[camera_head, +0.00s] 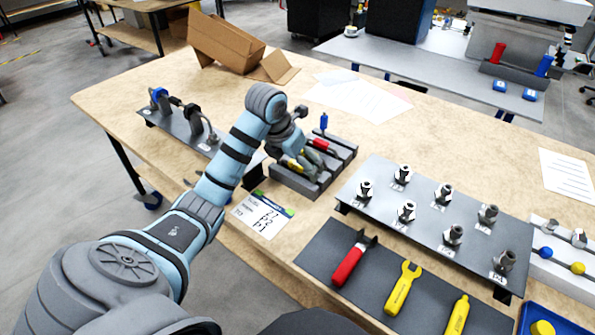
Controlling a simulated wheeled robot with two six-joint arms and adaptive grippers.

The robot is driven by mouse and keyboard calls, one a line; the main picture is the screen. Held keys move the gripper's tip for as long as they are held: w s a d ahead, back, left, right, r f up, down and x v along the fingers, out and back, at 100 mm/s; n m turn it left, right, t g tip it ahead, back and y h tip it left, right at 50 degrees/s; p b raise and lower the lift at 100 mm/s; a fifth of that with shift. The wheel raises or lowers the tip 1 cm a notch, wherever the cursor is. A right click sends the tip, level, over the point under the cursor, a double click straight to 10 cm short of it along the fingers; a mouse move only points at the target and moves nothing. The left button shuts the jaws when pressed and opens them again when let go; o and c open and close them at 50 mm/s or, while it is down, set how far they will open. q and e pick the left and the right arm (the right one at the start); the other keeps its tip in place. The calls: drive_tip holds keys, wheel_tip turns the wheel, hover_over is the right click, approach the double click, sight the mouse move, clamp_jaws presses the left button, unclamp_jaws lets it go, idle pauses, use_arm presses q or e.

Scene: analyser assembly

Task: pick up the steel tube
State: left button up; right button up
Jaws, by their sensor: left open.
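My left gripper (308,161) points down over a dark slotted rack (338,158) near the middle of the table. Its jaws are open and close to the items in the rack. The rack holds a red-handled item (321,144), a yellow item (290,163) and an upright blue-topped item (323,121). I cannot pick out the steel tube for certain; the gripper and arm hide part of the rack. My right gripper is not in view.
Right of the rack, a raised grey plate (425,215) carries several metal fittings. A dark mat (345,240) with hand tools lies in front. A dark fixture plate (172,122) stands at left. A cardboard box (222,42) and papers (358,97) lie behind.

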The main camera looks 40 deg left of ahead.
use_arm(q)
drive_tip(key=shift+s+r, duration=0.1)
drive_tip(key=c, duration=0.9)
drive_tip(key=shift+s, duration=0.1)
drive_tip(key=c, duration=0.3)
drive_tip(key=shift+d+r, duration=0.1)
drive_tip(key=shift+c, duration=0.4)
